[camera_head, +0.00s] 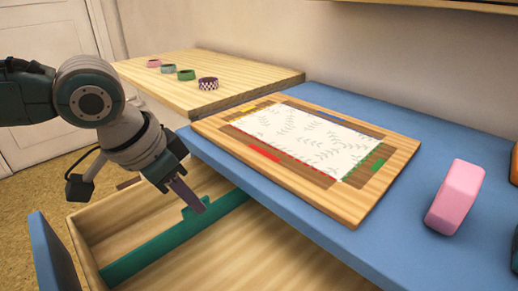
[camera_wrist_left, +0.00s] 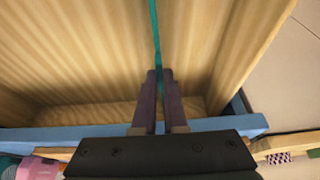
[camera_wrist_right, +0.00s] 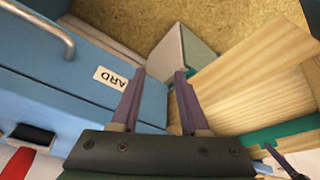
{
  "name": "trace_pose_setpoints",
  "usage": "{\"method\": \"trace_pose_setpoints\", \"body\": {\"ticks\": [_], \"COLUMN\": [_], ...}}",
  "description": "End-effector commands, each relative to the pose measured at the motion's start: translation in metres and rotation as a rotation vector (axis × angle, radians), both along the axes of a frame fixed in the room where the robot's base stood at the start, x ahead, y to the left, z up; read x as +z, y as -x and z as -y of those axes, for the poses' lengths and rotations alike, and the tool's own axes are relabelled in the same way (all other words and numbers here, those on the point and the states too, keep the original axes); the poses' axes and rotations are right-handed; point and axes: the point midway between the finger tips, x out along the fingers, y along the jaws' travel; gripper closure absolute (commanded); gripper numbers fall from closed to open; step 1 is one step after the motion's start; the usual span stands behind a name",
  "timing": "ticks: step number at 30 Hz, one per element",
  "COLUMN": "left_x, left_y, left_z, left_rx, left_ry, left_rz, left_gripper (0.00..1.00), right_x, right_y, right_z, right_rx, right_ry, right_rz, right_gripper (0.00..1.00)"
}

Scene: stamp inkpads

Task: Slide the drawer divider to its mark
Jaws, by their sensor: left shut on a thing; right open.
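The teal drawer divider (camera_head: 165,248) stands across the open wooden drawer (camera_head: 290,255), with a raised tab near its middle. My left gripper (camera_head: 190,200) is shut on the divider at this tab, fingers pointing down. In the left wrist view, the divider (camera_wrist_left: 155,30) runs as a thin strip up from between the fingers (camera_wrist_left: 159,78), with bare drawer floor on both sides. My right gripper (camera_wrist_right: 157,78) is open and empty beside blue furniture with a label (camera_wrist_right: 111,77); it is out of the head view. I cannot make out the mark.
The blue desk top (camera_head: 310,100) borders the drawer and carries a wooden board with a patterned sheet (camera_head: 305,135) and a pink block (camera_head: 456,197). Several tape rolls stand on a wooden top (camera_head: 215,70) at the back left. The drawer's blue front (camera_head: 52,255) is at lower left.

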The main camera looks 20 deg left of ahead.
Motion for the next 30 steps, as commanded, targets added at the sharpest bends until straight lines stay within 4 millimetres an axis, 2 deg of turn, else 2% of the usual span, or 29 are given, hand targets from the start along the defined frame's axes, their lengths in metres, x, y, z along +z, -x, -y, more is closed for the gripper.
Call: {"method": "trace_pose_setpoints", "body": {"ticks": [1, 6, 9, 13, 18, 26, 27, 30], "left_x": [0.007, 0.01, 0.007, 0.003, 0.0, -0.001, -0.001, -0.001], "left_y": [0.007, 0.027, 0.037, 0.047, 0.052, 0.051, 0.051, 0.051], "left_z": [0.012, 0.058, 0.084, 0.108, 0.12, 0.12, 0.12, 0.12], "left_rx": [-0.006, -0.008, -0.005, -0.004, -0.002, -0.002, -0.002, -0.002], "left_ry": [0.005, 0.01, 0.009, 0.007, 0.004, 0.002, 0.002, 0.003], "left_rz": [-0.011, -0.013, -0.011, -0.009, -0.006, -0.004, -0.004, -0.003], "left_gripper": [1.0, 1.0, 1.0, 1.0, 1.0, 1.0, 0.88, 0.77], "right_x": [0.018, 0.056, 0.071, 0.081, 0.083, 0.082, 0.082, 0.082], "right_y": [0.0, 0.0, 0.0, 0.0, 0.0, 0.0, 0.0, 0.0], "right_z": [0.0, 0.0, 0.0, 0.0, -0.001, -0.001, -0.001, -0.001], "right_rx": [0.0, -0.001, -0.002, -0.001, -0.001, -0.001, -0.001, -0.001], "right_ry": [0.0, -0.001, -0.002, -0.003, -0.003, -0.003, -0.003, -0.003], "right_rz": [0.0, 0.001, 0.002, 0.002, 0.002, 0.001, 0.001, 0.001], "right_gripper": [0.55, 0.55, 0.55, 0.55, 0.55, 0.55, 0.55, 0.55]}}
